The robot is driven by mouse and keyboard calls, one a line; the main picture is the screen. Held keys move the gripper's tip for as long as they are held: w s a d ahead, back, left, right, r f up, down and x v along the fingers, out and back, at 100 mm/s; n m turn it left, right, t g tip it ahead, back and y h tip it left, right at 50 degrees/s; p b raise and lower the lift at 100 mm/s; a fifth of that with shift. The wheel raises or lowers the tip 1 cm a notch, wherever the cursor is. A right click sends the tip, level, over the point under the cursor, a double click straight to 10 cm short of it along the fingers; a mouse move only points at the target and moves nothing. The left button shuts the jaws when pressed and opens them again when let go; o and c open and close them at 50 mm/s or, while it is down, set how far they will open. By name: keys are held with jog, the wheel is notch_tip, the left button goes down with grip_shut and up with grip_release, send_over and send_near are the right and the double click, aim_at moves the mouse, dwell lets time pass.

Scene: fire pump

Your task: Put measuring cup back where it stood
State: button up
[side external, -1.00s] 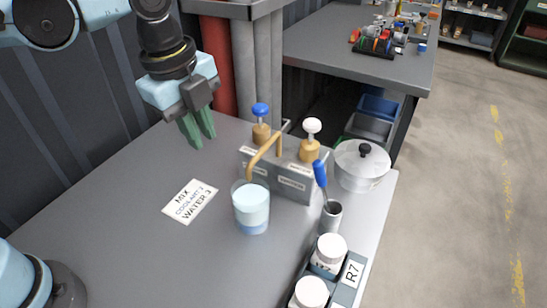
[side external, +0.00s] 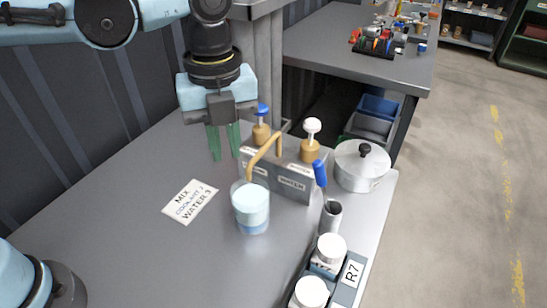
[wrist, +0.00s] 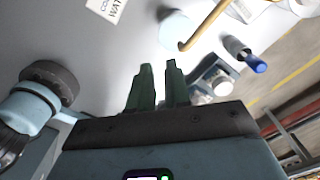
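The measuring cup (side external: 251,210) is a clear beaker with pale blue liquid and a darker blue layer at the bottom. It stands upright on the grey bench under the end of the tan curved spout (side external: 264,150). The cup (wrist: 178,30) also shows in the wrist view, partly cut by the spout. My gripper (side external: 225,158) has green fingers pointing down, behind and above the cup, left of the dispenser. In the wrist view the fingers (wrist: 159,68) are apart with nothing between them. The gripper is open and does not touch the cup.
The grey dispenser (side external: 290,180) with blue and white plungers stands behind the cup. A label card (side external: 190,202) lies to the left. A metal tube with a blue-handled tool (side external: 331,214), white-capped bottles (side external: 330,250) and a lidded pot (side external: 361,166) stand right.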

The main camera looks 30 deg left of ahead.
aim_at(232, 195)
notch_tip(232, 195, down, 11)
dwell(0.5)
grip_shut()
